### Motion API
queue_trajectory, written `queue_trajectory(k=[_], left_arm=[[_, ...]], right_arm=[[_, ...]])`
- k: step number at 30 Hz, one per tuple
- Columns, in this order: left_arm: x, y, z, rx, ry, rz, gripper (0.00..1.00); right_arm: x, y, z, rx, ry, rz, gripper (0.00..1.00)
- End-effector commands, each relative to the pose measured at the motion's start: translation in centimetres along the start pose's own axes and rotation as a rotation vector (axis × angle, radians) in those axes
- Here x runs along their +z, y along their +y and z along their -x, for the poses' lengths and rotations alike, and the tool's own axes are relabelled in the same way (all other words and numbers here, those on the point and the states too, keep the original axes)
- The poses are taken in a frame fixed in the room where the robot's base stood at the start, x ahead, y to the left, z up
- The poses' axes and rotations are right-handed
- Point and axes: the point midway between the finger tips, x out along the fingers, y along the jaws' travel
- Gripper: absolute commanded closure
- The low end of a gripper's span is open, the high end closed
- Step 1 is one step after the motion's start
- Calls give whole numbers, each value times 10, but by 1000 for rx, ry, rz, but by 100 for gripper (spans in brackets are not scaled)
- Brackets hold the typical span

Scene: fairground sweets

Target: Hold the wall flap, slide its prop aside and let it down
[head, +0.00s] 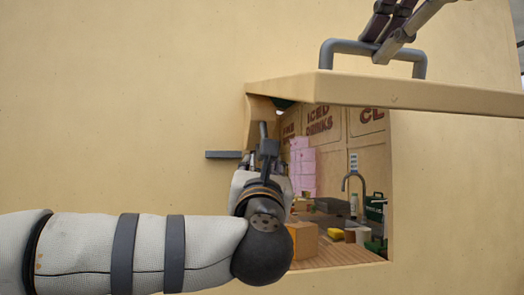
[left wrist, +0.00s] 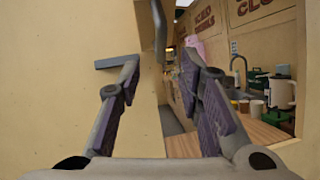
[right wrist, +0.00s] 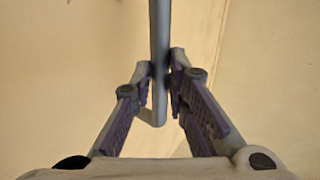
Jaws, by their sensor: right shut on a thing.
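The tan wall flap (head: 440,97) stands out raised, roughly level, over the wall opening. My right gripper (head: 384,46) is shut on the grey handle (head: 334,50) on top of the flap. The right wrist view shows its fingers (right wrist: 161,68) closed on the handle's bar (right wrist: 158,28). My left gripper (head: 266,148) is at the opening's left edge, under the flap. In the left wrist view its fingers (left wrist: 160,62) are apart, with an upright grey piece (left wrist: 160,28), likely the prop, between and beyond them. The left gripper and arm hide part of this area.
A short grey bar (head: 222,155) sits on the wall left of the opening. Inside are a wooden counter (head: 345,255), a cardboard box (head: 302,240), a yellow sponge (head: 335,233), cups and a tap (head: 357,182). The wall to the left is bare.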

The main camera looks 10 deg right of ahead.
Motion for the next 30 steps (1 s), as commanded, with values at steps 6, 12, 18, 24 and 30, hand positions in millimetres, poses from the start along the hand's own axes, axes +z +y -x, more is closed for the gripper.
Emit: queue_trajectory(k=[6,12,18,24,30], left_arm=[[0,-1,-50,0,0,-4,67],[-1,-3,-83,-4,1,-5,67],[-1,-2,-100,-5,1,-7,67],[-1,-2,-104,-6,1,-7,67],[-1,-2,-104,-6,0,-7,74]], right_arm=[[0,-1,2,-6,0,-1,100],[0,-1,2,-6,0,-1,100],[0,-1,2,-6,0,-1,100],[0,-2,2,-6,0,-1,100],[0,-2,2,-6,0,-1,100]])
